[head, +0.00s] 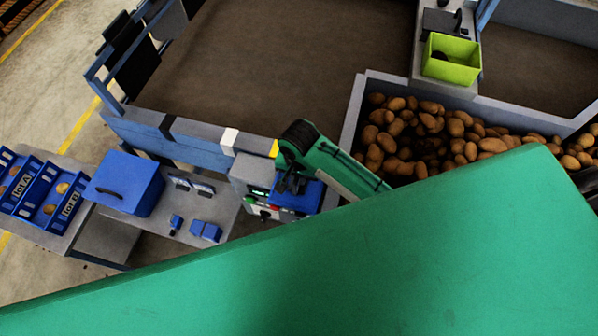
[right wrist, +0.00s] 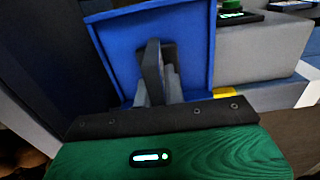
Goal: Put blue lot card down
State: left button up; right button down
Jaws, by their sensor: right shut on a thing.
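The blue lot card (right wrist: 190,45) is a flat blue panel with a raised rim, filling the upper middle of the right wrist view. My right gripper (right wrist: 156,78) is shut on it, with the dark fingers in front of its face. In the head view the blue card (head: 308,197) shows beside my right gripper (head: 291,184), close to the grey control box (head: 247,172). I cannot tell whether the card touches the box. My left gripper is not in view.
A grey side table (head: 222,184) holds a blue lidded box (head: 124,183) and small blue items (head: 205,231). Blue crates marked lot A (head: 20,188) and lot B (head: 68,208) stand at the left. Potatoes (head: 430,135) fill a bin at the right. A lime tub (head: 452,60) stands behind.

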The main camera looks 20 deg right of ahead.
jog(key=shift+s+a, duration=0.15)
jog(key=shift+s, duration=0.2)
jog(key=shift+s+a+r, duration=0.1)
jog(key=shift+s+a, duration=0.05)
jog(key=shift+s, duration=0.05)
jog(key=c, duration=1.6)
grip_release()
jog(key=shift+o, duration=0.5)
jog(key=shift+w+f, duration=0.15)
jog(key=shift+f, duration=0.05)
jog(key=shift+r, duration=0.5)
notch_tip(320, 180, up, 7)
jog(key=shift+r, duration=0.15)
jog(key=shift+w+r, duration=0.1)
jog(key=shift+r, duration=1.45)
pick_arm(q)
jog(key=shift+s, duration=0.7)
pick_arm(e)
jog(key=shift+r, duration=0.55)
